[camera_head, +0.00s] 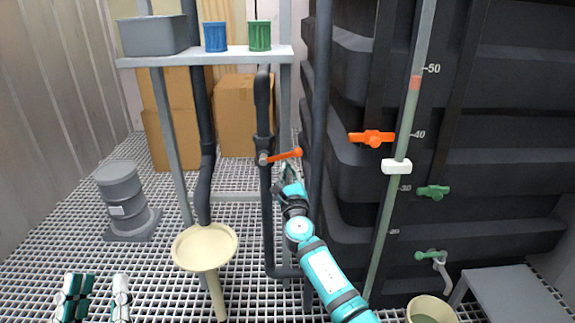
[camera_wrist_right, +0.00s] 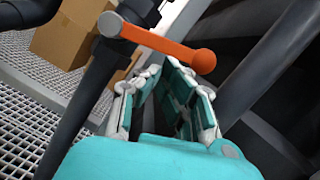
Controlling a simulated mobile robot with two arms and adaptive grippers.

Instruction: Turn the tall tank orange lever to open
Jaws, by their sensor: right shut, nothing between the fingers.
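An orange lever (camera_head: 285,156) sits on a dark upright pipe (camera_head: 266,205) left of the tall black tank (camera_head: 345,100). Its grey pivot is at the left, and its bar points right and slightly up in the head view. In the right wrist view the orange lever (camera_wrist_right: 170,46) crosses just beyond the fingertips. A second orange lever (camera_head: 372,138) lies roughly level on the tank's front. My right gripper (camera_head: 289,170) is shut and empty, just below the pipe lever's free end; contact cannot be told. My left gripper (camera_head: 97,290) is open and empty at lower left.
A level tube (camera_head: 398,150) with a white clamp and green valves (camera_head: 433,191) stand at the tank's front. A shelf (camera_head: 205,56) with a grey bin and cups is above left. A cream funnel (camera_head: 205,247) and grey drum (camera_head: 121,190) stand left over grating.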

